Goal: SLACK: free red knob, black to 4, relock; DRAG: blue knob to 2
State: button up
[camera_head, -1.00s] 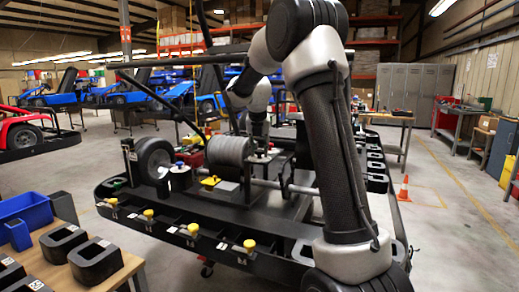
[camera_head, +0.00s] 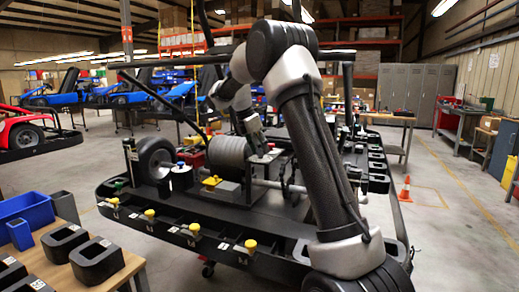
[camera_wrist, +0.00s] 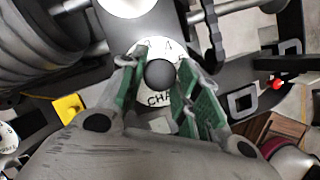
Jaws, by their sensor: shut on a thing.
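In the wrist view my gripper (camera_wrist: 156,66) has its green-padded fingers on either side of a round black knob (camera_wrist: 160,75). It is shut on that knob. The knob sits over a white dial (camera_wrist: 155,99) with black lettering, partly hidden by the fingers; a mark like a 4 shows on its far side. In the head view a red knob (camera_head: 271,146) stands by the dial, close to my gripper (camera_head: 254,140), whose fingertips are hard to make out. The blue knob (camera_head: 180,164) tops a black post left of the grey spool, clear of my gripper.
The ribbed grey spool (camera_head: 229,158) and a metal shaft (camera_head: 285,186) lie close to my gripper. A yellow part (camera_head: 211,181) sits in front of the spool. Several yellow knobs line the stand's front edge. A table (camera_head: 73,270) with black holders stands at the left.

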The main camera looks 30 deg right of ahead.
jog(key=m, duration=0.2)
jog(key=m+g, duration=0.1)
jog(key=m, duration=0.1)
jog(key=m+g, duration=0.1)
jog(key=m, duration=0.1)
jog(key=shift+w+m+y, duration=0.25)
jog(key=shift+m+y, duration=0.05)
jog(key=shift+y, duration=0.1)
jog(key=m+g, duration=0.1)
jog(key=m, duration=0.2)
jog(key=m+g+y, duration=0.1)
jog(key=m, duration=0.1)
jog(key=shift+w+d+m, duration=0.1)
jog(key=shift+d+m, duration=0.1)
jog(key=shift+m, duration=0.2)
jog(key=shift+y, duration=0.3)
jog(key=o, duration=1)
